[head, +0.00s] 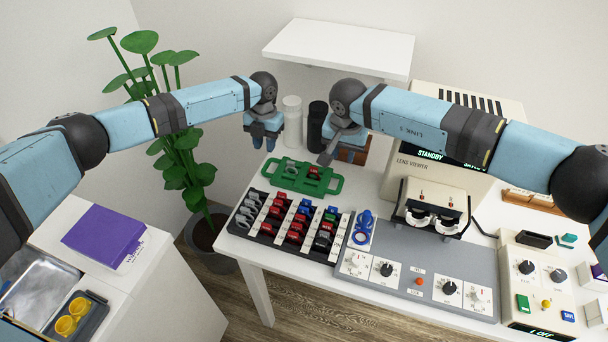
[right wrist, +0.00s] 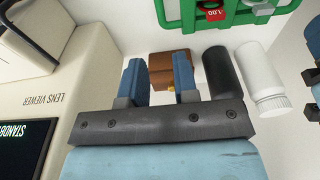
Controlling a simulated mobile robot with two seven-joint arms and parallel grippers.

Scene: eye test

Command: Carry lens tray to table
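The green lens tray (head: 331,185) has a handle at each end and holds several red lenses and a grey one. It lies on the white table (head: 236,243), near its back left. Part of its green frame (right wrist: 190,14) shows at the top of the right wrist view. My left gripper (head: 263,144) is above and left of the tray, fingers down, apart from it, and looks open and empty. My right gripper (head: 343,157) is behind and right of the tray. In the right wrist view (right wrist: 157,75) its fingers are apart with nothing held.
A black rack (head: 262,238) of lenses and a grey control panel (head: 410,270) fill the front. The lens viewer (head: 400,185) stands right. White (head: 292,120) and black (head: 317,125) cylinders and a brown box (right wrist: 172,66) stand behind. A white shelf (head: 340,45) is beyond.

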